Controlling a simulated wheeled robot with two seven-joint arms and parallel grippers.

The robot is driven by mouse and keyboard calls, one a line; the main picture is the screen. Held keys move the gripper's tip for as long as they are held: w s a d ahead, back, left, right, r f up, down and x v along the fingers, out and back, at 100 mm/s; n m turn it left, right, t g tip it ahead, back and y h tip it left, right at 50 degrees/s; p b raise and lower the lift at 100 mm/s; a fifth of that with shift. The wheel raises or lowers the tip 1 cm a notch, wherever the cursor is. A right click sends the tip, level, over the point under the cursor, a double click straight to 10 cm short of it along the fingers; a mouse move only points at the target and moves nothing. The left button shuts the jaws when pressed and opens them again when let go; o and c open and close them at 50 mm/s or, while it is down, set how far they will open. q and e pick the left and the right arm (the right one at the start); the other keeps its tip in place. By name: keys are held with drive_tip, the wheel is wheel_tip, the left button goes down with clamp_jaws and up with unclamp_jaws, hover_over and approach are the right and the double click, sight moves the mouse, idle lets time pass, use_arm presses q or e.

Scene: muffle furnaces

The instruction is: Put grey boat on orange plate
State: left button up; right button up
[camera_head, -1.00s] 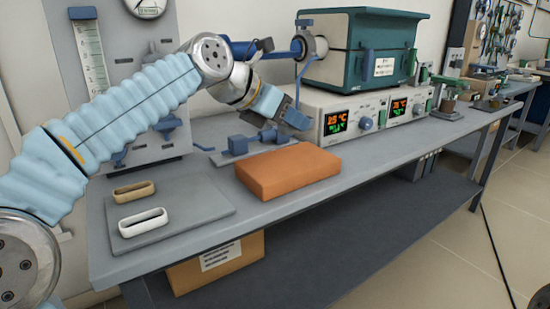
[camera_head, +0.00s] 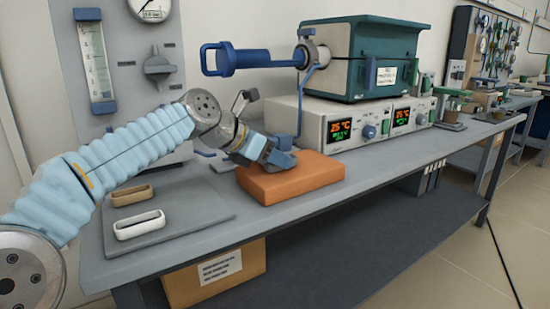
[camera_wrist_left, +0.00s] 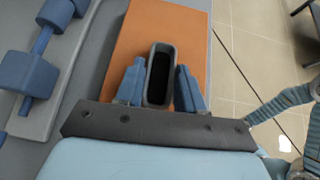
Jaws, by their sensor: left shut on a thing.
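The grey boat (camera_wrist_left: 158,74) is a small hollow oblong, seen in the left wrist view between the blue fingers of my left gripper (camera_wrist_left: 160,88). My left gripper is shut on it. In the head view my left gripper (camera_head: 280,158) is over the back left part of the orange plate (camera_head: 300,178), a thick orange block on the bench. The boat is over the plate; whether it touches the plate I cannot tell. In the head view the gripper hides the boat. My right gripper is not in view.
A tan boat (camera_head: 132,194) and a white boat (camera_head: 139,225) lie on a grey mat (camera_head: 190,229) at the left. A furnace (camera_head: 376,60) on its control unit (camera_head: 350,122) stands behind the plate. A blue handle (camera_head: 255,58) juts left from the furnace. The bench front edge is near the plate.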

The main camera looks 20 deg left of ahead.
use_arm(q)
drive_tip(key=o, duration=1)
drive_tip(key=shift+r, duration=0.1)
drive_tip(key=shift+s+a+r, duration=0.15)
drive_tip(key=shift+s+r, duration=0.05)
drive_tip(key=p+v, duration=0.1)
drive_tip(key=v, duration=1)
drive_tip(key=shift+s+a+r+p, duration=0.1)
drive_tip(key=shift+p, duration=0.3)
